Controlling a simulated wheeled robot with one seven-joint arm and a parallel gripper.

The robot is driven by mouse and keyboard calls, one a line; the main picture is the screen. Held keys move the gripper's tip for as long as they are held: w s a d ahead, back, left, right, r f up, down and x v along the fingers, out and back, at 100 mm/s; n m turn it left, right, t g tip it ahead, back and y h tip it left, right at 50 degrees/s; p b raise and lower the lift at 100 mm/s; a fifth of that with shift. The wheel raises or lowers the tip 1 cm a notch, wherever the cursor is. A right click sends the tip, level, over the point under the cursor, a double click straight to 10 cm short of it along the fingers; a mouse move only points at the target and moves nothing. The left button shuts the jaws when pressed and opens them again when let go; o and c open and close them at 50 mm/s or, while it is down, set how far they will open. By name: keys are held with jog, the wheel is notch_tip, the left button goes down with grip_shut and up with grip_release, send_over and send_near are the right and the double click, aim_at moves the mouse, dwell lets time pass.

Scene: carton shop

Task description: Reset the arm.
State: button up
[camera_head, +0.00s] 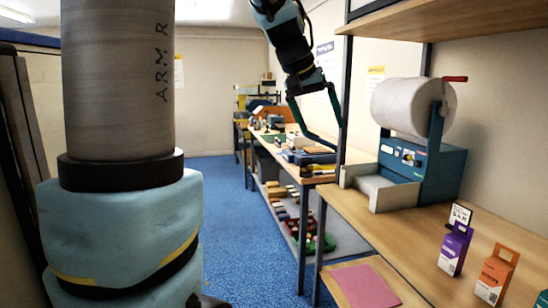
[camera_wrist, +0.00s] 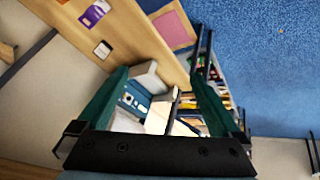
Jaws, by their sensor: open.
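My gripper (camera_head: 338,138) hangs from my arm at the top middle of the head view, above the near end of the workbench. In the wrist view its two green fingers stand wide apart with nothing held between them (camera_wrist: 160,74). Past the fingers, the wrist view shows the blue machine (camera_wrist: 133,100) and part of its pale tray. My gripper appears apart from the bench and everything on it. A thick grey link of my arm fills the left of the head view.
The blue dispenser (camera_head: 418,165) with a big white roll (camera_head: 405,105) stands on the right bench. A purple carton (camera_head: 454,250) and an orange carton (camera_head: 495,278) stand nearer. A pink mat (camera_head: 363,286) lies below. A shelf (camera_head: 450,20) overhangs the bench. Blue floor (camera_head: 240,225) is clear.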

jog(key=s+a+f+n+y, duration=0.1)
jog(key=s+a+f, duration=0.3)
jog(key=f, duration=0.4)
jog(key=s+a+f+n+g+y, duration=0.1)
jog(key=s+a+f+y, duration=0.1)
jog(key=s+a+f, duration=0.3)
jog(key=s+a+f+n+g+y, duration=0.1)
jog(key=s+a+f, duration=0.4)
jog(key=a+f, duration=0.3)
notch_tip(320, 180, down, 5)
jog(key=shift+s+a+r+y+b, duration=0.15)
jog(key=shift+a+r+y+b, duration=0.05)
jog(key=shift+y+b, duration=0.15)
